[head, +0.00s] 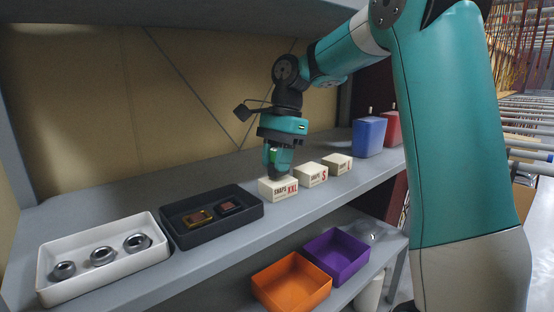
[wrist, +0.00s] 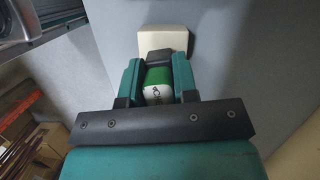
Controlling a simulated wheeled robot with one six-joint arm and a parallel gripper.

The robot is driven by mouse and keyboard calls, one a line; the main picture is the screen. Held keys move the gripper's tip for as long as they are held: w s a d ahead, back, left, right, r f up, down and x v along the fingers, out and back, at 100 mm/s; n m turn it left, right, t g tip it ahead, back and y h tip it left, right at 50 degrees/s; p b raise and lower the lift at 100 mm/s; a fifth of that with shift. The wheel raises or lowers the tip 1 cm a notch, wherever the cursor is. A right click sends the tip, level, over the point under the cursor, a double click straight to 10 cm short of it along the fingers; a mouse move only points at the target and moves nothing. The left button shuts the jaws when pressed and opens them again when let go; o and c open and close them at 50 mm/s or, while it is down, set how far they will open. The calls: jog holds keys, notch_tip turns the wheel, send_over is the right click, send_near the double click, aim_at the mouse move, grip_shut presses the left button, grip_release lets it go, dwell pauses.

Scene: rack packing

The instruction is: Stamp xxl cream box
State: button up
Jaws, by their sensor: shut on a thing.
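The XXL cream box (head: 278,190) stands on the shelf, the nearest of a row of cream boxes with printed labels. My gripper (head: 279,172) points down right over its top. In the wrist view my gripper (wrist: 157,72) is shut on a small block with a green top and a white side with dark marks (wrist: 158,80), which looks like a stamp. The cream box (wrist: 163,38) shows beyond the fingertips. Whether the stamp touches the box top is hidden by the fingers.
Cream boxes marked S (head: 311,175) and L (head: 337,164) stand to the right, then a blue bin (head: 369,137) and a red bin (head: 393,128). A black tray (head: 180,240) and a white tray with metal rings (head: 105,282) stand left. Orange (head: 291,299) and purple (head: 345,270) bins sit below.

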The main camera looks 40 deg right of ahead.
jog(key=shift+f+b, duration=0.3)
jog(key=shift+f, duration=0.2)
dwell(0.3)
jog(key=shift+f+p, duration=0.15)
jog(key=shift+p, duration=0.15)
dwell(1.6)
